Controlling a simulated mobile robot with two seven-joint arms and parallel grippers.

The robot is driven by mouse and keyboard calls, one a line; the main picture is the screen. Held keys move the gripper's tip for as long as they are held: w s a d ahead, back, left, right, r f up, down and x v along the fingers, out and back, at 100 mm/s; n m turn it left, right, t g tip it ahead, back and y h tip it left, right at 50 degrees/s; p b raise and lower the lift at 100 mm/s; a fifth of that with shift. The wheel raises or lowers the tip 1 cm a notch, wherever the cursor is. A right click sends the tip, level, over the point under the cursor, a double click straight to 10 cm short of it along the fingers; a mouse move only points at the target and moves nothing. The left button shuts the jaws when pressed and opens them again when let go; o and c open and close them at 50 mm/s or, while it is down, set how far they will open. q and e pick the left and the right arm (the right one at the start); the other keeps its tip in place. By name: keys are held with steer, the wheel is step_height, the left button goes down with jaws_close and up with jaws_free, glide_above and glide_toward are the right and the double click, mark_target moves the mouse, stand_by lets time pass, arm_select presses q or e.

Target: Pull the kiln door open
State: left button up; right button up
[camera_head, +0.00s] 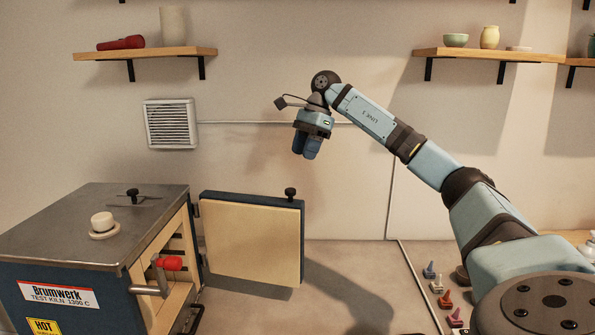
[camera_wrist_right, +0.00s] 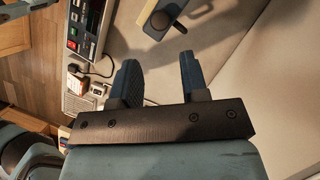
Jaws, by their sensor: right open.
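The kiln (camera_head: 90,225) stands at the lower left with its front opening exposed. Its door (camera_head: 250,240) is swung wide open to the right, showing a cream inner face with a dark blue edge. A black knob (camera_head: 290,193) stands on the door's top edge near its free end. My right gripper (camera_head: 305,155) points down, open and empty, above the door and apart from it. In the right wrist view its two fingers (camera_wrist_right: 158,58) are spread, with what looks like the door's top and knob (camera_wrist_right: 160,20) beyond them. My left gripper is not in view.
Wall shelves (camera_head: 145,53) hold pottery. Small coloured items (camera_head: 445,300) lie on the bench at right.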

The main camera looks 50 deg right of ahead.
steer(key=v, duration=0.3)
steer(key=shift+d+r, duration=0.1)
steer(key=shift+r, duration=0.15)
stand_by(0.4)
